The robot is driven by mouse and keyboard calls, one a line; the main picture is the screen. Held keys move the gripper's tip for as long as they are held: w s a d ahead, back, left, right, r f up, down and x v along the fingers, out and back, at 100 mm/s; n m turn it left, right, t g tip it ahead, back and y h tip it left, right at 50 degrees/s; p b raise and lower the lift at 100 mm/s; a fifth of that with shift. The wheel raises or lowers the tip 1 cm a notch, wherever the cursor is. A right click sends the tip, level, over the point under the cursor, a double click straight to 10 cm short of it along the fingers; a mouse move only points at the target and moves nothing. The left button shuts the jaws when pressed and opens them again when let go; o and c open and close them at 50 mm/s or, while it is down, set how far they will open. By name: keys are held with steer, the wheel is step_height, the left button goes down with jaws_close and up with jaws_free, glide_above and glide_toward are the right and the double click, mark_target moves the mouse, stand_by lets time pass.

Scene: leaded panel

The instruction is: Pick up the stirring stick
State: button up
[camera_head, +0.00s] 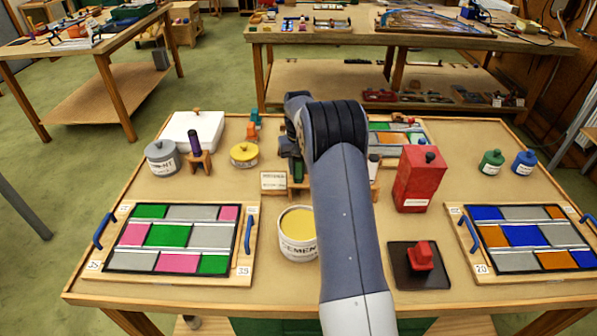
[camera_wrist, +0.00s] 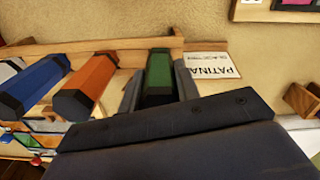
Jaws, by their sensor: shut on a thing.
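My gripper (camera_wrist: 158,82) is shut on a green bar-shaped handle (camera_wrist: 159,68) with a dark end, one finger on each side of it. The handle is at a wooden rack (camera_wrist: 100,46); whether it is lifted clear I cannot tell. An orange handle (camera_wrist: 86,85) and a blue handle (camera_wrist: 36,84) lie beside it to the left. In the head view my arm hides much of the rack and gripper. The cement can (camera_head: 298,247) stands open in front, with a pale yellow fill. I cannot make out for certain which thing is the stirring stick.
A patina label (camera_wrist: 209,66) is right of the gripper. A red box (camera_head: 417,180) and a black pad with a red block (camera_head: 405,278) stand right of my arm. Leaded panels lie at left (camera_head: 104,266) and right (camera_head: 480,270). A grey can (camera_head: 162,160) is back left.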

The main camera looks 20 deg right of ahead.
steer(key=shift+c, duration=0.4)
steer(key=shift+r, duration=0.2)
steer(key=r, duration=0.7)
steer(key=r+b, duration=0.1)
steer(key=r, duration=0.2)
steer(key=shift+s+a+r, duration=0.15)
steer(key=shift+s+a, duration=0.05)
steer(key=shift+s, duration=0.2)
steer(key=s+a+r+p, duration=0.2)
steer(key=s+a+p, duration=0.1)
steer(key=s, duration=0.6)
steer(key=s+a+r+p, duration=0.2)
steer(key=s+a, duration=0.1)
steer(key=s, duration=0.5)
step_height(320, 180, down, 9)
steer(key=b, duration=0.6)
steer(key=shift+b, duration=0.3)
